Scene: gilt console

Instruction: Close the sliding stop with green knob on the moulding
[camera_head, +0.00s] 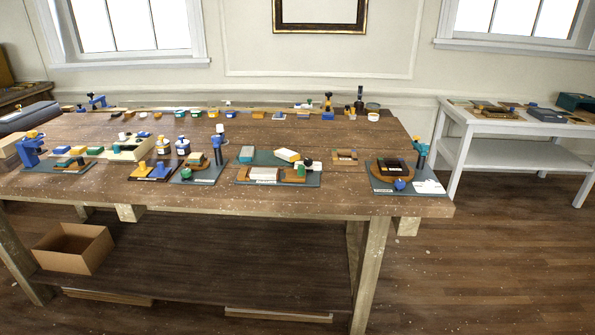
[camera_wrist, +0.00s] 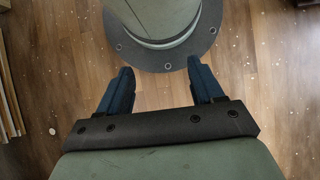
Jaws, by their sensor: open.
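My gripper (camera_wrist: 159,66) is open and empty in the wrist view, its two dark blue fingers wide apart above the wooden floor. It does not show in the head view, so it is away from the table's objects. In the head view, several small wooden pieces with fittings stand on the workbench (camera_head: 300,205). A long pale wooden strip (camera_head: 240,110) runs along the back of the bench with small coloured blocks before it. A sliding stop with a green knob is too small to pick out, and I cannot tell which piece is the moulding or how the stop stands.
Dark boards carry wooden pieces and clamps along the front edge, among them one at the right corner (camera_head: 428,187). A white side table (camera_head: 510,149) stands to the right. An open cardboard box (camera_head: 75,247) sits on the lower shelf. Floor right of the bench is clear.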

